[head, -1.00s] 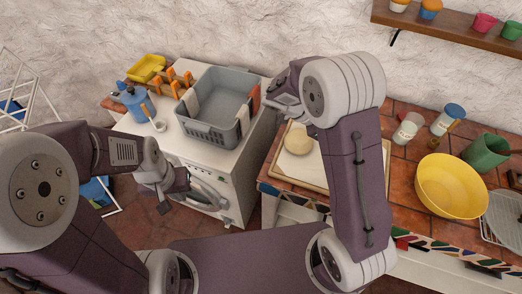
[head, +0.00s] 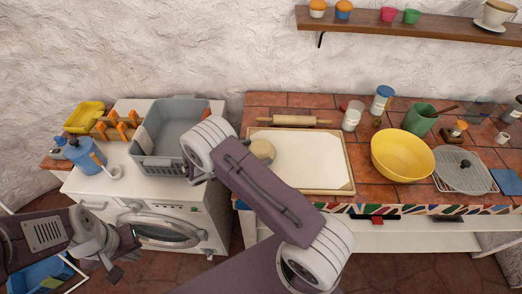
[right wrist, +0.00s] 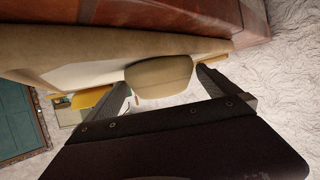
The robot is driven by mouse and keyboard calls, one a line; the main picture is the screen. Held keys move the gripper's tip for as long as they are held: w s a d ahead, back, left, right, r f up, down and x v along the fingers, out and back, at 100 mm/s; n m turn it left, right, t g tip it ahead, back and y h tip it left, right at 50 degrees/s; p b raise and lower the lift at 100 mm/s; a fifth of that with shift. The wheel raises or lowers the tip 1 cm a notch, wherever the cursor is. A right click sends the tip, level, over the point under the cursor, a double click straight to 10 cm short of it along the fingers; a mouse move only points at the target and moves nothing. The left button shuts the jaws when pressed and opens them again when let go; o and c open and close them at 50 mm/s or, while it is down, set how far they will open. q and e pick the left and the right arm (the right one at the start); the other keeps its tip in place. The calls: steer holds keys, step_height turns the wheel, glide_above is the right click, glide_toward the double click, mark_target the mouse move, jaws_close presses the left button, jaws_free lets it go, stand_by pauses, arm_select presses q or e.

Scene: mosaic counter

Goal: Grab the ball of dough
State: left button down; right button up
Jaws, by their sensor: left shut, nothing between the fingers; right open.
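The ball of dough (head: 262,150), pale and round, sits at the left side of the white pastry board (head: 315,165); my right arm partly covers it in the head view. In the right wrist view the dough (right wrist: 158,78) shows between the spread fingertips of my right gripper (right wrist: 164,75), which is open. I cannot tell whether the fingers touch it. In the head view that gripper is mostly hidden behind my arm. My left gripper (head: 117,272) is shut and empty, low in front of the washing machine (head: 160,228).
A grey basket (head: 165,130) stands on the washing machine, left of the board. A rolling pin (head: 290,120) lies behind the board. A yellow bowl (head: 402,156), jars and a green mug (head: 420,118) stand to the right. A shelf (head: 420,30) hangs above.

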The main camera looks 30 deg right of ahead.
mark_target(263, 145)
steer(key=x, duration=0.3)
steer(key=shift+r+p, duration=0.1)
steer(key=shift+p, duration=0.2)
steer(key=shift+d, duration=0.15)
arm_select(q)
steer(key=shift+a+r, duration=0.1)
steer(key=shift+r, duration=0.55)
arm_select(e)
steer(key=c, duration=1.5)
steer(key=shift+c, duration=0.2)
